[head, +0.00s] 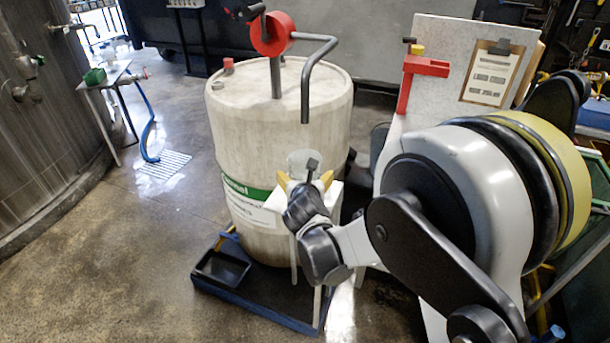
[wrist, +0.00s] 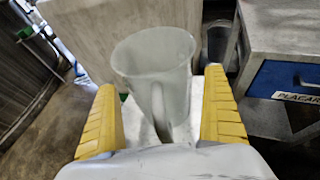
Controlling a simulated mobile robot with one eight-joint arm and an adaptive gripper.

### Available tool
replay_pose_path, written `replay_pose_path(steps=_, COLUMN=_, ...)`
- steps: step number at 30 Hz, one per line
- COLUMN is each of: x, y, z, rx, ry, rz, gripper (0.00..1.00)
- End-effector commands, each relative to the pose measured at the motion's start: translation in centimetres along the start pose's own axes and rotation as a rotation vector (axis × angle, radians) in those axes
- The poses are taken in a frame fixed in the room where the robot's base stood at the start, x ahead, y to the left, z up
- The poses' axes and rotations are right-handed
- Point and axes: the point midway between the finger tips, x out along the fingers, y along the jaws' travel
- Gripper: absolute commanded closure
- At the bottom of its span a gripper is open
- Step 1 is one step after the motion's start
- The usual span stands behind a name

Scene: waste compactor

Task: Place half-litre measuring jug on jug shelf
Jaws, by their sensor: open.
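A pale, translucent measuring jug (head: 304,158) stands upright on a small white stand (head: 332,203) in front of the big drum. In the wrist view the jug (wrist: 153,58) is between and beyond my yellow fingers, with its handle turned towards me. My gripper (head: 305,180) is open, with one finger on each side of the jug's handle. In the wrist view my gripper (wrist: 160,85) shows a gap between each finger and the jug. Nothing is held. My gripper partly hides the jug's lower part and the stand top in the head view.
The white drum (head: 235,130) with a red hand pump (head: 272,34) stands close behind the jug. A dark blue spill tray (head: 262,303) lies under it. A bench with a blue drawer (wrist: 285,79) is at the right in the wrist view. Open floor (head: 110,260) is at left.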

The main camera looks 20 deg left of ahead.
Motion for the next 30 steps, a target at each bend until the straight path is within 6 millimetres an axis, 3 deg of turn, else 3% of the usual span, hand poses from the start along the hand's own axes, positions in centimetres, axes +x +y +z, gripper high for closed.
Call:
replay_pose_path(steps=9, x=-7.3, y=0.1, z=0.4, rx=-0.002, ry=0.000, rz=0.002, gripper=0.00)
replay_pose_path(steps=13, x=-9.4, y=0.1, z=0.3, rx=-0.001, ry=0.000, rz=0.002, gripper=0.00)
replay_pose_path(steps=18, x=-10.8, y=0.0, z=0.1, rx=0.001, ry=0.000, rz=0.001, gripper=0.00)
replay_pose_path(steps=26, x=-10.9, y=-0.2, z=0.1, rx=0.009, ry=0.001, rz=-0.002, gripper=0.00)
replay_pose_path(steps=29, x=-11.3, y=-2.0, z=0.8, rx=0.106, ry=0.018, rz=-0.028, gripper=0.00)
replay_pose_path(steps=30, x=-11.7, y=-3.5, z=1.4, rx=0.186, ry=0.030, rz=-0.049, gripper=0.00)
